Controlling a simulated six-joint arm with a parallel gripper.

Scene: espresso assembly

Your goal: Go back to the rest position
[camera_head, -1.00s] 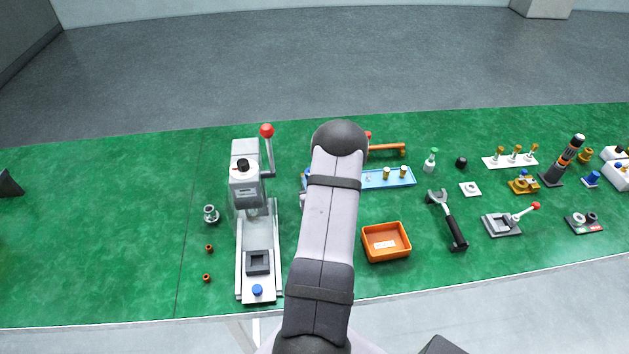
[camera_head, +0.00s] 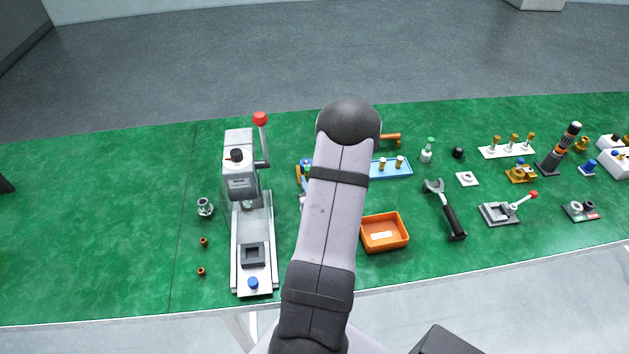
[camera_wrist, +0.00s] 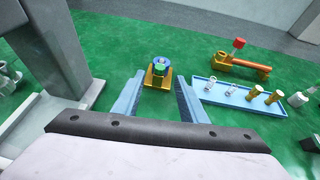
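My gripper (camera_wrist: 160,80) shows in the wrist view as two blue fingers standing apart, with nothing held between them. A gold fixture (camera_wrist: 154,81) with a blue and green round part on it stands on the green table beyond the fingertips. In the head view my raised arm covers the middle of the table and hides most of the gripper. The blue and green part (camera_head: 306,164) shows just left of the arm there.
A lever press (camera_head: 243,185) with a red knob stands left of my arm. A blue tray (camera_wrist: 238,94) with several small parts lies right of the gripper. An orange bin (camera_head: 384,232) and a black-handled tool (camera_head: 452,215) lie right of the arm. The far left table is mostly clear.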

